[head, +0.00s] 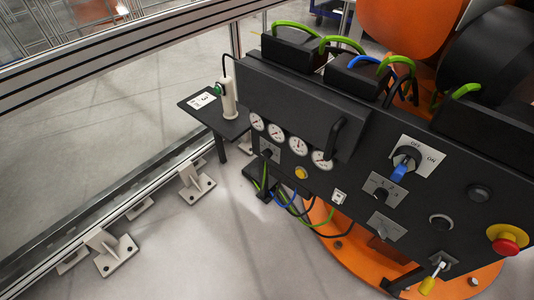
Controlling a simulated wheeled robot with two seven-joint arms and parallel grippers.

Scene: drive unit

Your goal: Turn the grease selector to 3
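The control panel (330,190) of the drive unit stands tilted across the right half of the head view. A small black selector knob on a grey plate (382,190) sits below the OFF/ON switch; it looks like the grease selector. Small marks surround the knob, but they are too small to read, so I cannot tell its setting. Another grey plate with a dark handle (387,226) is below it. Neither of my grippers is in view.
A blue-handled OFF/ON switch (400,170), a red emergency button (507,241) and a yellow-tagged key (430,282) are on the panel. Several gauges (298,146) line its left. A small shelf (212,121) holds a white device and a card. Floor at left is clear beyond metal brackets.

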